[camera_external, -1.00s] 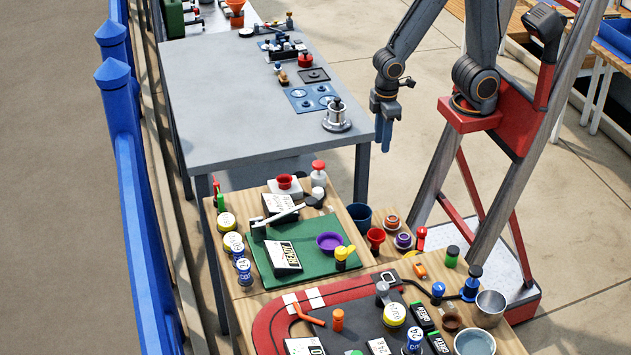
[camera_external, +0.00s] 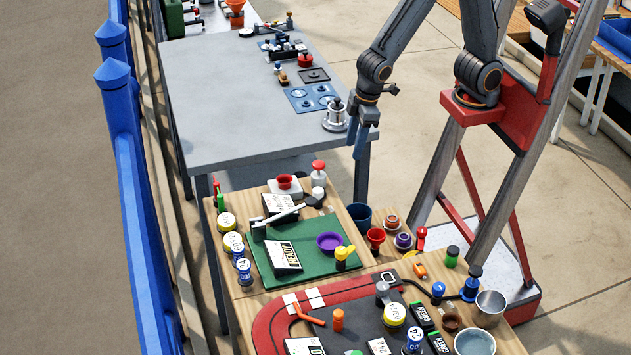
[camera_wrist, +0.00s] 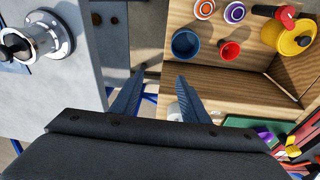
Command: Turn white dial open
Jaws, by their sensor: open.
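No thing is clearly recognisable as the white dial. Several round pieces with white tops and yellow sides (camera_external: 227,221) stand at the left edge of the wooden table, and one with a number (camera_external: 394,314) stands nearer the camera; I cannot tell whether any is the dial. My gripper (camera_external: 358,152) hangs fingers down just off the right edge of the grey table, above floor level. In the wrist view my gripper (camera_wrist: 160,78) shows two blue fingers spread apart with nothing between their tips. Its lower parts hide what lies directly behind them.
A silver winch (camera_external: 336,118) stands at the grey table's (camera_external: 230,110) near right corner. A blue cup (camera_wrist: 186,43) and a red cup (camera_wrist: 229,51) sit to the right in the wrist view. A green board (camera_external: 300,265) lies on the crowded wooden table. A blue railing (camera_external: 140,220) runs along the left.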

